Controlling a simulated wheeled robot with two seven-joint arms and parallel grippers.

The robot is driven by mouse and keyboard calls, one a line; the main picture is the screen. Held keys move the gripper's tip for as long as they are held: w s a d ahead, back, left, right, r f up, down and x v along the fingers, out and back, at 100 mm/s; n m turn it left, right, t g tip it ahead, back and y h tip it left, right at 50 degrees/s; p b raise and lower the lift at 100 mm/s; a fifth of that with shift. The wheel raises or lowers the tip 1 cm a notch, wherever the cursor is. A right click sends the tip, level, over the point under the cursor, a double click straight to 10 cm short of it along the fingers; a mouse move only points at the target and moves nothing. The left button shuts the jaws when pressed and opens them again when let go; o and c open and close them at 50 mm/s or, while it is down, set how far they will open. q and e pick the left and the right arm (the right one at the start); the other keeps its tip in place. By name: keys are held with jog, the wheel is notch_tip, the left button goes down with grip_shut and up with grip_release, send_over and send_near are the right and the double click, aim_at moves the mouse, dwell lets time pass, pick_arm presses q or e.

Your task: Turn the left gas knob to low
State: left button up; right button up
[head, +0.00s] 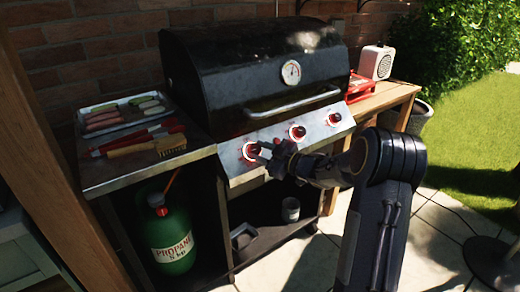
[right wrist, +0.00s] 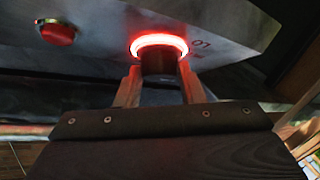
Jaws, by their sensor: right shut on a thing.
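The left gas knob (head: 249,151) is on the sloping steel front panel of the black grill, below the lid. In the right wrist view the knob (right wrist: 158,60) is dark with a glowing red ring around its base. My right gripper (head: 261,153) reaches it from the front. In the right wrist view its two fingers (right wrist: 160,72) stand on either side of the knob, shut on it. The knob's pointer is hidden, so its setting cannot be told. My left gripper is out of view.
The middle knob (head: 297,132) and right knob (head: 334,118) sit farther right on the panel. A food tray (head: 88,122) and a brush (head: 170,144) lie on the left shelf. A green propane bottle (head: 168,240) stands below.

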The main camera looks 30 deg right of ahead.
jog(key=n+g+y+p, duration=0.1)
jog(key=n, duration=0.1)
jog(key=n+g+y+p, duration=0.1)
jog(key=n, duration=0.1)
jog(key=n+g+y+p, duration=0.1)
jog(key=p, duration=0.1)
jog(key=shift+w+d+r+n, duration=0.2)
jog(key=shift+d+r+n, duration=0.1)
jog(key=shift+r+n, duration=0.1)
jog(key=shift+w+f+n+g+y+p, duration=0.1)
jog(key=shift+n+g+y+p, duration=0.15)
jog(key=shift+n+g+p, duration=0.8)
jog(key=shift+w+n+g+y+p, duration=0.1)
jog(key=shift+n+g+y+p, duration=0.15)
jog(key=shift+n+g+p, duration=0.8)
jog(key=shift+n, duration=0.3)
jog(key=o, duration=1)
jog(key=shift+d, duration=0.1)
jog(key=v, duration=0.7)
jog(key=shift+s+d, duration=0.2)
jog(key=shift+s, duration=0.2)
